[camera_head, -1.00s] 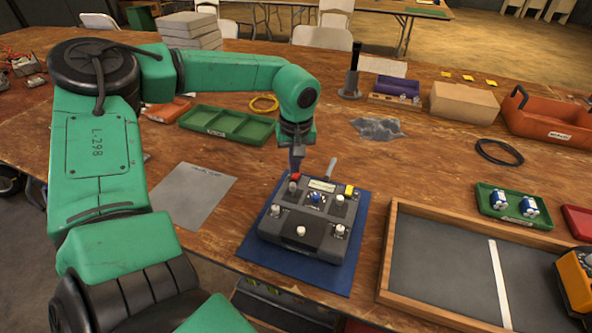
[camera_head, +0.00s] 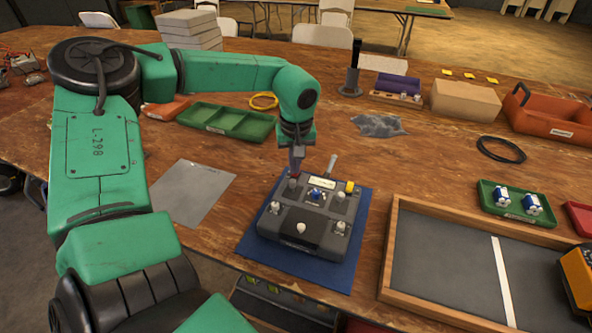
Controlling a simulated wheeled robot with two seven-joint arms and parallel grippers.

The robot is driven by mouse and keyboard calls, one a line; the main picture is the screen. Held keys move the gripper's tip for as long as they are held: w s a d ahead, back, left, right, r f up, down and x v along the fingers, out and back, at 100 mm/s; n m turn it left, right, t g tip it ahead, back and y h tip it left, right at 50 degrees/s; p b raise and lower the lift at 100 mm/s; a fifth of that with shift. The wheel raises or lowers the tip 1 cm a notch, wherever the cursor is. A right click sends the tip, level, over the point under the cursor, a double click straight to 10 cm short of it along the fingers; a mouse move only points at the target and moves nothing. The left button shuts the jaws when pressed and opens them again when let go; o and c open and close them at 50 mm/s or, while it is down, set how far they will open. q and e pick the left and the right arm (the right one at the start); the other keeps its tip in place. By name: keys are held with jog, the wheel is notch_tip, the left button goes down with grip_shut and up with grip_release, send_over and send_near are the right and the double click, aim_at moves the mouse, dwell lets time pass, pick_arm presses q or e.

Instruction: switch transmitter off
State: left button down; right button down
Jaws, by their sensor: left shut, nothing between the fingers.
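The dark grey transmitter (camera_head: 273,223) lies flat on a blue mat (camera_head: 253,243) on the wooden table. Its top carries several pale knobs and sticks, a blue part, a small light display and a yellow part at the back right corner. My left gripper (camera_head: 296,170) is shut and empty, pointing down at the transmitter's back left corner. Its tips are right at a small knob there. I cannot tell whether they touch it. The red part at that corner is hidden or no longer distinguishable. My right gripper is out of view.
A green divided tray (camera_head: 230,133) and a grey sheet (camera_head: 192,195) lie left of the mat. A wood-framed dark board (camera_head: 440,255) stands close on the right, with an orange-yellow object (camera_head: 580,275) at its right edge. A cardboard box (camera_head: 465,102) stands farther back.

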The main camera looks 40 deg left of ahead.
pick_arm(q)
jog(key=shift+f, duration=0.15)
notch_tip(320, 180, up, 7)
jog(key=p, duration=0.4)
jog(key=shift+p, duration=0.35)
